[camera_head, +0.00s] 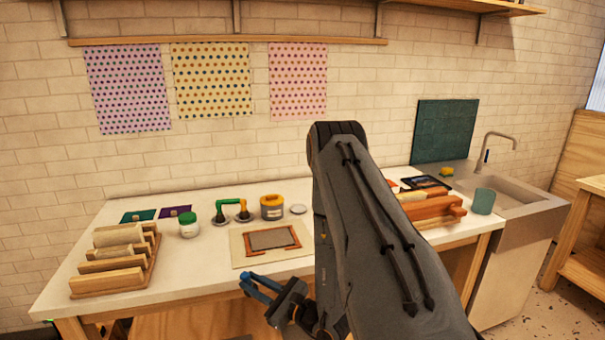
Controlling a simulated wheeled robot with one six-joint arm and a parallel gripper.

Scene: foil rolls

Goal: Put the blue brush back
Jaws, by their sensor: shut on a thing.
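My gripper (268,290) is low in front of the worktable's front edge, left of my arm. It is shut on a blue thing, which I take to be the blue brush (260,283); its shape is small and partly hidden by the jaws. A green-handled tool (229,203) and a yellow-and-dark tool (243,208) stand with dark round bases on the table behind, between a green-lidded jar (189,226) and an orange-lidded tin (272,207).
The white worktable (190,270) holds a wooden rack (118,260) at left and a framed screen on a board (271,243) mid-table. Stacked wooden blocks (434,208), a teal cup (483,201) and a sink (513,193) are at right. My arm hides part of the table.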

